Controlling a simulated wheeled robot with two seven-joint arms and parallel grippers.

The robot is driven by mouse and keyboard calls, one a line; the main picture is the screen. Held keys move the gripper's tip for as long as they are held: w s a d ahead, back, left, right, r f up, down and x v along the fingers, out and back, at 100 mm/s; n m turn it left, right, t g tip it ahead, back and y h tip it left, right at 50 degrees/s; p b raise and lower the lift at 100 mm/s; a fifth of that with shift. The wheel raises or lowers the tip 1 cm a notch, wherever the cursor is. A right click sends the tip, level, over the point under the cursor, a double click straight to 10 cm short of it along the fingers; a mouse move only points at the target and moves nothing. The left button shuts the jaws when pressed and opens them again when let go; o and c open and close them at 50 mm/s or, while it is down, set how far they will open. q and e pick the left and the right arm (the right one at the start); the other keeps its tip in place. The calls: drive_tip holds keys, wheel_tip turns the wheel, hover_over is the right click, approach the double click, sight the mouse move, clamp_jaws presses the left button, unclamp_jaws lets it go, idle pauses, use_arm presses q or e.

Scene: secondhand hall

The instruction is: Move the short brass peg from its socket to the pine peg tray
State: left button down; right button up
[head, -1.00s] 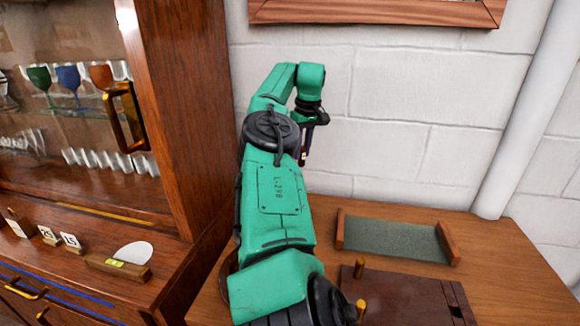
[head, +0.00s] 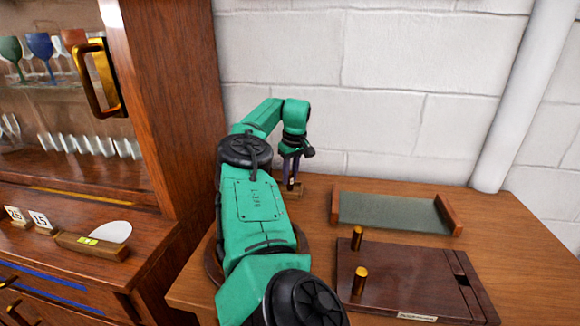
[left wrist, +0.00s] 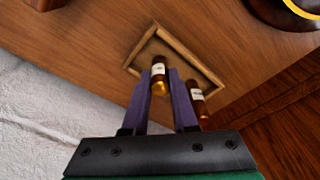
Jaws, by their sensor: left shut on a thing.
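My left gripper (head: 291,172) reaches over the back of the table with its fingers pointing down. Its purple fingers also show in the left wrist view (left wrist: 165,88), shut on a short brass peg (left wrist: 158,78) with a pale label. The peg is at the fingertips over the pine peg tray (left wrist: 206,66), a shallow framed tray. I cannot tell whether it touches the tray floor. A second labelled brass peg (left wrist: 197,104) is just outside the right finger, by the tray. In the head view the tray (head: 299,190) is mostly hidden by the gripper. My right gripper is not in view.
A dark brown socket board (head: 410,280) holds two upright brass pegs, one behind (head: 357,238) and one in front (head: 360,280). A green-bottomed tray (head: 395,212) with wooden ends lies behind it. A glass-fronted cabinet (head: 170,90) stands left; a white wall closes the back.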

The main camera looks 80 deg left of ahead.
use_arm(q)
drive_tip(key=shift+f, duration=0.1)
drive_tip(key=c, duration=1.1)
unclamp_jaws()
drive_tip(key=shift+f, duration=0.15)
drive_tip(key=o, duration=0.4)
drive_tip(key=shift+r, duration=0.6)
wheel_tip(320, 180, up, 11)
drive_tip(key=d+p, duration=0.1)
drive_tip(key=p, duration=0.2)
drive_tip(key=shift+w+d, duration=0.25)
drive_tip(key=shift+w, duration=0.2)
drive_tip(key=shift+r+p, duration=0.1)
drive_tip(key=shift+p, duration=0.2)
